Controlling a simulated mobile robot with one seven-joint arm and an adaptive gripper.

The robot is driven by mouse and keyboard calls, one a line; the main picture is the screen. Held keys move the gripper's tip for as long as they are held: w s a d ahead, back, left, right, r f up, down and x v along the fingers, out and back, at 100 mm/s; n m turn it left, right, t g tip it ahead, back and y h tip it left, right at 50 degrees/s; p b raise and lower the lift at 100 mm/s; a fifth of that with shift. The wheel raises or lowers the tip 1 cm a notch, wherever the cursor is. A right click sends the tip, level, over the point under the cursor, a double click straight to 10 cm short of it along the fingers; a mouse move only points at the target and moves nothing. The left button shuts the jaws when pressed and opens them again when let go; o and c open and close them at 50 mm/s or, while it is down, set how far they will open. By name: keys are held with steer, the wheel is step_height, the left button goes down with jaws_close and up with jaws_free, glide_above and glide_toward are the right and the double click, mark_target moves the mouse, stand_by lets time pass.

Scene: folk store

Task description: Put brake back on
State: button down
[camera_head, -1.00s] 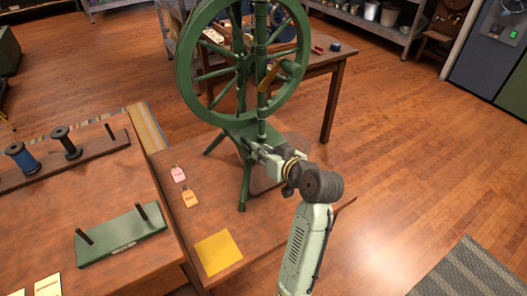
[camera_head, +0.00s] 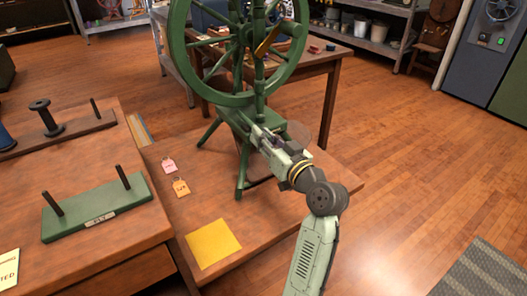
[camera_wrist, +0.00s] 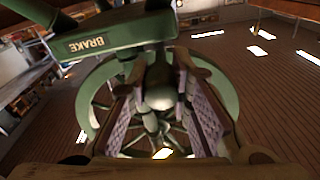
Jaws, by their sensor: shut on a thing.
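The green spinning wheel (camera_head: 240,50) stands on a low wooden platform. In the wrist view a green bar lettered BRAKE (camera_wrist: 115,36) crosses the upper left, with the spoked wheel (camera_wrist: 95,80) behind and below it. My gripper (camera_head: 263,139) is at the front right of the wheel's base, beneath the rim. In the head view my gripper covers the brake.
A pink tag (camera_head: 169,165), an orange tag (camera_head: 181,188) and a yellow sheet (camera_head: 213,243) lie on the platform (camera_head: 180,220). A green peg rack (camera_head: 98,208) is on the table at left. A wooden table (camera_head: 325,75) stands behind the wheel.

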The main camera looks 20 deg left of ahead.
steer(key=f+y+b, duration=0.1)
steer(key=b, duration=0.2)
steer(key=shift+a+f, duration=0.1)
steer(key=shift+f, duration=0.05)
steer(key=shift+t+b, duration=0.3)
steer(key=shift+b, duration=0.1)
steer(key=c, duration=1.4)
jaws_free()
steer(key=shift+s, duration=0.1)
steer(key=shift+a, duration=0.1)
steer(key=shift+y, duration=0.3)
step_height(320, 180, up, 9)
steer(key=shift+s+r, duration=0.1)
steer(key=shift+s, duration=0.05)
steer(key=shift+w+r, duration=0.3)
steer(key=shift+r, duration=0.35)
steer(key=shift+d, duration=0.2)
